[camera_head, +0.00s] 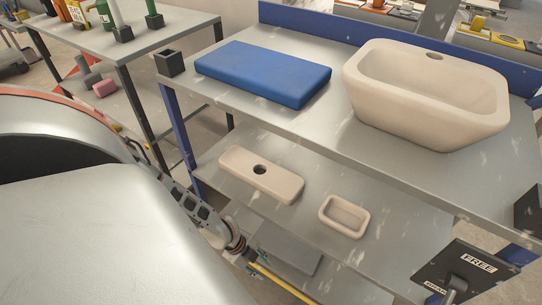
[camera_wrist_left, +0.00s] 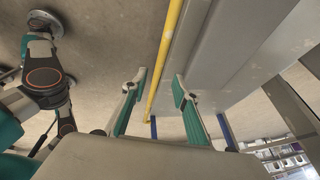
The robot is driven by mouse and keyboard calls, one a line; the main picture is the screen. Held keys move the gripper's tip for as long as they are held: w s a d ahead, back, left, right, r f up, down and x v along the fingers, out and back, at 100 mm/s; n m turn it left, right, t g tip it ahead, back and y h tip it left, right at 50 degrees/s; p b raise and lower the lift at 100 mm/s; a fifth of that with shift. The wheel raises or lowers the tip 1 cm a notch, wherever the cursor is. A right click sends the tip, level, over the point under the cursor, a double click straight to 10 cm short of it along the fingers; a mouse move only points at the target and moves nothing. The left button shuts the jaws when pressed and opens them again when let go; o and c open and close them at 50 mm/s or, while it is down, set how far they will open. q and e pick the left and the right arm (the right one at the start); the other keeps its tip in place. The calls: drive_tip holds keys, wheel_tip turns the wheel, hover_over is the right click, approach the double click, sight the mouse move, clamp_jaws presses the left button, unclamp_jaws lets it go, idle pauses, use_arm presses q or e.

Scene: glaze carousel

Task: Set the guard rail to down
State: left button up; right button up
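The guard rail is a yellow bar (camera_head: 278,282) low in front of the workbench in the head view. In the left wrist view the yellow bar (camera_wrist_left: 165,60) runs from the top edge down through the gap seen between my fingers. My left gripper (camera_wrist_left: 158,87) is open, with its two fingertips on either side of the bar in the picture. I cannot tell whether the bar lies between the fingers or beyond them. In the head view my left gripper (camera_head: 246,255) is small and partly hidden, close to the bar's left end. My right gripper is not in view.
A workbench (camera_head: 225,82) carries a blue slab (camera_head: 262,73) and a beige basin (camera_head: 425,95). Its lower shelf (camera_head: 310,205) holds a beige lid (camera_head: 261,174) and a small dish (camera_head: 344,216). A dark panel marked FREE (camera_head: 478,262) stands at lower right. Another table (camera_head: 150,42) is at left.

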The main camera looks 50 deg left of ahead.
sight(272, 276)
use_arm(q)
drive_tip(key=x, duration=0.2)
drive_tip(key=b+x, duration=0.1)
drive_tip(key=x, duration=0.1)
drive_tip(key=b+x, duration=0.1)
drive_tip(key=x, duration=0.1)
drive_tip(key=shift+s+a+f, duration=0.15)
drive_tip(key=shift+a+f, duration=0.1)
drive_tip(key=shift+f, duration=0.3)
drive_tip(key=shift+w+d+f+b, duration=0.2)
drive_tip(key=shift+w+f+b, duration=0.1)
drive_tip(key=shift+f+b, duration=0.05)
drive_tip(key=shift+w, duration=0.1)
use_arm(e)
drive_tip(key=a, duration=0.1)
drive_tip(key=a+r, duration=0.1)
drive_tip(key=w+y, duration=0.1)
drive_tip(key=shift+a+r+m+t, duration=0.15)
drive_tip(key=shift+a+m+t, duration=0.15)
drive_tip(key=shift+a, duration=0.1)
use_arm(q)
clamp_jaws()
